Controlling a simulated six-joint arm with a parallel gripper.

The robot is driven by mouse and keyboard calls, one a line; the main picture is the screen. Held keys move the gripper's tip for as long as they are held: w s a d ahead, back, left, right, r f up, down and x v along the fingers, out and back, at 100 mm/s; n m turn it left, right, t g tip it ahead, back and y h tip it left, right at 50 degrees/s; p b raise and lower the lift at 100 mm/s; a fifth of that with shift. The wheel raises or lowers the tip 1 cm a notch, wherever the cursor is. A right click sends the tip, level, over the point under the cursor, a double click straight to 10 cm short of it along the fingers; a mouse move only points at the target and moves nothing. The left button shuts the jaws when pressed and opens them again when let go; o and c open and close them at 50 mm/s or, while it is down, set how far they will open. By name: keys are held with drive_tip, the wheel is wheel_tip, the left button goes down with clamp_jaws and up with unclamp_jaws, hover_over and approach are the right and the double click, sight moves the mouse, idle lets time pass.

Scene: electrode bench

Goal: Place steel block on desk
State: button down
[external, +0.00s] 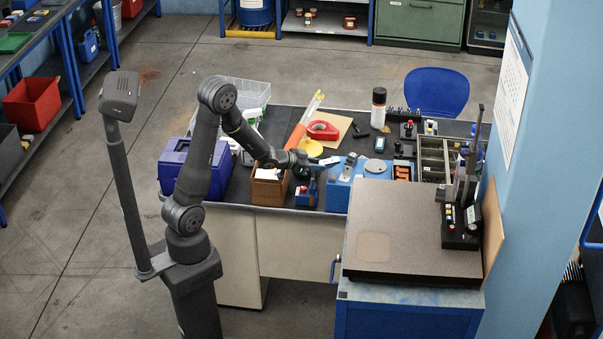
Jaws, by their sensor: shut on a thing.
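My gripper (323,162) is at the end of my dark arm, over the front part of the dark-topped desk (232,182). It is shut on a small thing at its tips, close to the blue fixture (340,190). A small pale grey piece shows at the fingertips; it may be the steel block, but it is too small to tell. I cannot tell whether it touches the fixture or is held above it.
A brown box (267,192) and a purple-blue bin (173,168) stand to the left. A small blue and red device (306,195) sits just below my wrist. Red tape (322,130) lies behind. A grey granite plate (415,225) with a stand (461,222) is at the right.

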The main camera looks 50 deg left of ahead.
drive_tip(key=s+d+r+m+h, duration=0.1)
drive_tip(key=d+r, duration=0.4)
drive_tip(key=d, duration=0.6)
drive_tip(key=s+d+r+m+g+h, duration=0.1)
drive_tip(key=d+r+h, duration=0.1)
drive_tip(key=d+r, duration=0.4)
drive_tip(key=s+d+r+m+g+h, duration=0.1)
drive_tip(key=d+r, duration=0.4)
drive_tip(key=d, duration=1.1)
drive_tip(key=shift+s+r+m, duration=0.15)
drive_tip(key=shift+s+m, duration=0.15)
drive_tip(key=shift+m, duration=0.3)
drive_tip(key=s+d+r+m+g+h, duration=0.1)
drive_tip(key=s+d+r, duration=0.3)
drive_tip(key=s+d, duration=0.5)
hover_over(386, 210)
drive_tip(key=shift+h, duration=0.3)
drive_tip(key=f, duration=0.4)
drive_tip(key=shift+w, duration=0.2)
drive_tip(key=shift+s+f, duration=0.1)
drive_tip(key=shift+f, duration=0.1)
drive_tip(key=shift+f, duration=1.75)
